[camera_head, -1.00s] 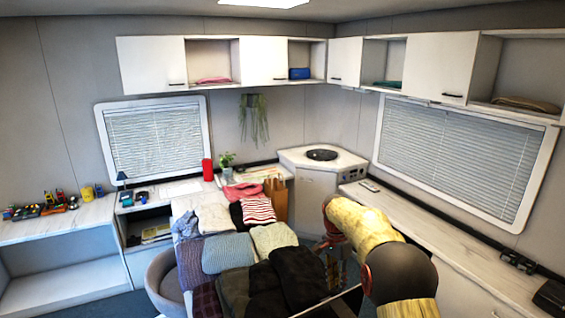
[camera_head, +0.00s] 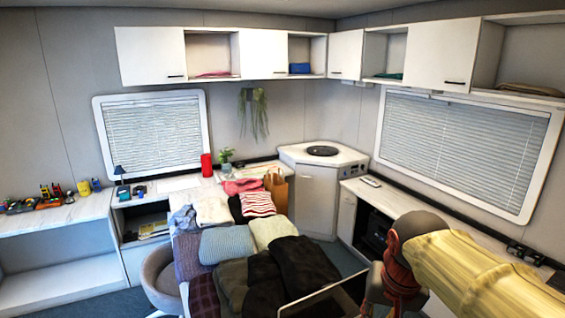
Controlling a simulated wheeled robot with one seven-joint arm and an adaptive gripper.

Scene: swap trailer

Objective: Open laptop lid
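A dark panel with a thin light edge (camera_head: 330,302) stands tilted at the bottom of the picture, right of centre. It looks like the laptop's raised lid or screen, but the bottom of the frame cuts it off. The laptop's base and keyboard are not visible. My arm comes in from the right, and its dark red wrist part is close to the panel's right side. My gripper's fingers do not show, so I cannot tell whether they touch the laptop.
Folded clothes (camera_head: 228,245) cover the table left of and behind the panel. A round grey chair (camera_head: 160,280) stands at the table's left. A long counter (camera_head: 410,203) runs along the right wall under a window. Some floor shows between the clothes and the counter.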

